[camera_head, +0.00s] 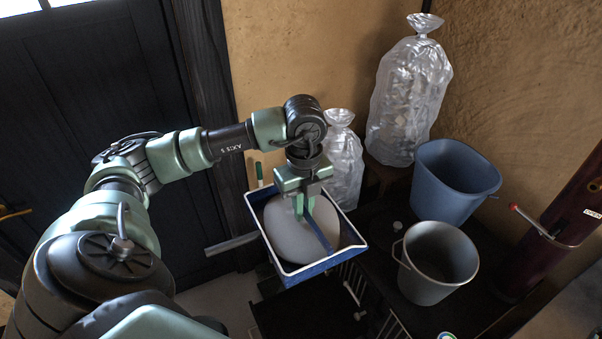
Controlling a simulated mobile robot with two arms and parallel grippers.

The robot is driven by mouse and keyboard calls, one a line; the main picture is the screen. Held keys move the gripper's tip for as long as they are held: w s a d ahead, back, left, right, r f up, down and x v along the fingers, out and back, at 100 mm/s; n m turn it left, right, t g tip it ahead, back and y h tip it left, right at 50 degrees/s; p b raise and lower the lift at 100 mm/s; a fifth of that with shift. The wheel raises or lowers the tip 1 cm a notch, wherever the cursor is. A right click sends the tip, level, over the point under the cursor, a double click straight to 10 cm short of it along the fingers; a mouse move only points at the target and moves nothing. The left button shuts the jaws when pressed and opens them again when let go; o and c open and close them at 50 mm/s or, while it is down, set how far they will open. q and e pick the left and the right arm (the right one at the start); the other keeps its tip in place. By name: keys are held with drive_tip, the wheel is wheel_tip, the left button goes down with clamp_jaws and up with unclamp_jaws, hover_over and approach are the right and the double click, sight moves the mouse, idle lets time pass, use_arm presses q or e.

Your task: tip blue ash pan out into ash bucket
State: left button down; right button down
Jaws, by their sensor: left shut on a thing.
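The blue ash pan (302,274) is a shallow rectangular tray with a white rim, near the middle of the head view. A rounded pale grey mass (284,232) lies in it, probably ash. My left gripper (305,208) reaches down over the pan and is shut on it, apparently at a blue bar that crosses its middle. The fingertips are partly hard to make out. A grey bucket (425,290) with a side handle stands to the right, apart from the pan. It looks like the ash bucket, and its inside is dark. My right gripper is out of view.
A blue bucket (453,208) stands behind the grey one. Filled clear bags (404,100) stand against the clay wall. A dark red cylinder (560,215) with a projecting handle is at the right. A dark door (95,100) is at the left.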

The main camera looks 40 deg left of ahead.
use_arm(q)
drive_tip(key=s+d+p, duration=0.1)
drive_tip(key=s+d, duration=0.2)
drive_tip(key=d, duration=0.5)
drive_tip(key=s+d+p, duration=0.1)
drive_tip(key=s+d, duration=0.2)
drive_tip(key=d, duration=0.4)
drive_tip(key=shift+s+d, duration=0.25)
drive_tip(key=shift+d, duration=0.15)
idle(0.4)
drive_tip(key=shift+w, duration=0.15)
idle(0.4)
drive_tip(key=w+d+b, duration=0.3)
drive_tip(key=w+d, duration=0.1)
drive_tip(key=w, duration=0.6)
drive_tip(key=w+d+b, duration=0.3)
drive_tip(key=w+d, duration=0.1)
drive_tip(key=w, duration=0.7)
drive_tip(key=shift+d, duration=0.4)
idle(0.6)
drive_tip(key=shift+r, duration=0.15)
